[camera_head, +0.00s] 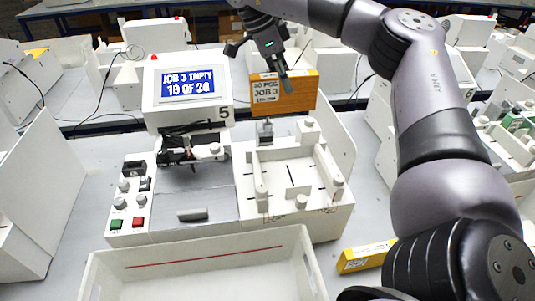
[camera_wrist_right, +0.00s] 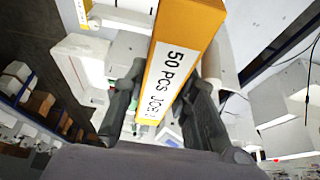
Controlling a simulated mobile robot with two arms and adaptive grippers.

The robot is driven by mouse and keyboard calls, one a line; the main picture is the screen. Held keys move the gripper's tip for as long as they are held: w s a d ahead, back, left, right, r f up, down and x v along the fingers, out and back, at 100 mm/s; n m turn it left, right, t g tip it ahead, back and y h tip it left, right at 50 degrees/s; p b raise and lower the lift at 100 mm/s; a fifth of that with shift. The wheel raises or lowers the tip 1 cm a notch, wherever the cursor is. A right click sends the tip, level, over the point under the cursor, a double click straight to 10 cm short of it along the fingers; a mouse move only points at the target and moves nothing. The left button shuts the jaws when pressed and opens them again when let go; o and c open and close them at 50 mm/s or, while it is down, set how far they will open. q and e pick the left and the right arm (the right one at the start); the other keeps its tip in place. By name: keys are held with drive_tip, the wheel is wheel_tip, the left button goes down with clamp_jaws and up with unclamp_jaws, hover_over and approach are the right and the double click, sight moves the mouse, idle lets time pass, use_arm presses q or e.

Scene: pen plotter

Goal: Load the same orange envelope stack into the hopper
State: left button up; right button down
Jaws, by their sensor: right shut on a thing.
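My right gripper (camera_head: 284,80) is shut on the orange envelope stack (camera_head: 303,94), whose white label reads 50 PCS JOB 3. The stack is held upright above the back of the hopper (camera_head: 292,172), the white bay with guide posts on the right half of machine 5. The stack looks apart from the hopper bed. In the right wrist view the stack (camera_wrist_right: 187,45) lies between the two fingers (camera_wrist_right: 165,105). The machine's screen (camera_head: 188,84) reads JOB 3 EMPTY, 10 OF 20. My left gripper is not in view.
A white open bin (camera_head: 200,262) stands in front of the machine. A yellow box with a white label (camera_head: 362,257) lies on the table to its right. Green and red buttons (camera_head: 127,223) sit at the machine's front left. Similar white machines stand on both sides and behind.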

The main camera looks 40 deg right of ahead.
drive_tip(key=shift+s+d+f, duration=0.1)
drive_tip(key=shift+s+f, duration=0.15)
drive_tip(key=shift+f, duration=0.25)
drive_tip(key=shift+s+d+f, duration=0.1)
drive_tip(key=shift+s+f, duration=0.1)
drive_tip(key=shift+f, duration=0.3)
drive_tip(key=f, duration=0.5)
drive_tip(key=s+f+b, duration=0.1)
drive_tip(key=f, duration=1)
drive_tip(key=shift+s+d+f+b, duration=0.15)
drive_tip(key=shift+s+d+b, duration=0.15)
drive_tip(key=shift+s+b, duration=0.05)
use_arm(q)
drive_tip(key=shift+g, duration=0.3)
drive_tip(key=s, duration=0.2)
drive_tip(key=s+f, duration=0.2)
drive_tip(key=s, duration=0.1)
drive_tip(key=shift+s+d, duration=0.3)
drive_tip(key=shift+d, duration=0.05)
use_arm(e)
drive_tip(key=shift+f, duration=0.35)
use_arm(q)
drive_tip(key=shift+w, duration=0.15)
